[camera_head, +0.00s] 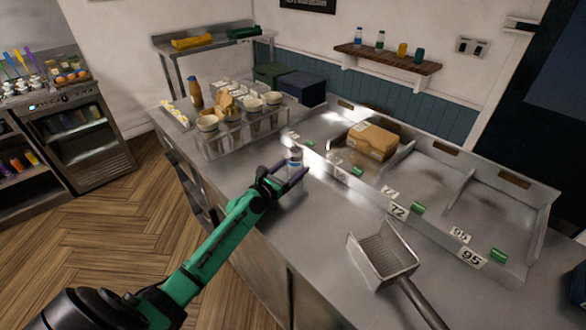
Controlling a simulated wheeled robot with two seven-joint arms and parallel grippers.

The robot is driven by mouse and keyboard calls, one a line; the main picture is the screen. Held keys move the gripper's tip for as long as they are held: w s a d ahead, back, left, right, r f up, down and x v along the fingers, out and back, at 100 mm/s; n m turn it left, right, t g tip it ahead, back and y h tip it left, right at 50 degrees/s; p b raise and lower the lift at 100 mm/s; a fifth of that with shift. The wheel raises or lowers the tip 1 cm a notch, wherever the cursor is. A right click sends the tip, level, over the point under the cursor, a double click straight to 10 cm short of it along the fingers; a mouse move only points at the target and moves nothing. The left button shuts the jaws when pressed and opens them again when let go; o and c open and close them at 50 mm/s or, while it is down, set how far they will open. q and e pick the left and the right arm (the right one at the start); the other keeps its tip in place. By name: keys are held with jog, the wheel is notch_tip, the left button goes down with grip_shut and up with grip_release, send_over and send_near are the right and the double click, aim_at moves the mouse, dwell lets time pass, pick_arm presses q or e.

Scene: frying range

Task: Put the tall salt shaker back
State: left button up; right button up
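A pale shaker with a grey top (295,157), which looks like the tall salt shaker, stands upright at the steel counter, near the front wall of the fry station. My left gripper (290,174) is at the shaker, with its dark purple fingers around the lower part. The near finger hides the shaker's base. I cannot tell whether the fingers press on it or whether it touches the counter. My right gripper is out of view.
A wooden wall shelf (388,60) holds several small bottles, with free room between some. A clear rack with bowls (240,130) stands left of the shaker. A box (372,141) lies in the steel bin station. A fry scoop (384,257) lies at the front right.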

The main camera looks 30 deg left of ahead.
pick_arm(q)
jog(key=shift+r, duration=0.15)
jog(key=shift+s, duration=0.25)
jog(key=s, duration=0.3)
jog(key=s+a+b, duration=0.1)
jog(key=s, duration=0.3)
jog(key=s+a, duration=0.1)
jog(key=s, duration=0.3)
jog(key=shift+s+b, duration=0.15)
jog(key=shift+b, duration=0.2)
jog(key=shift+s+a, duration=0.1)
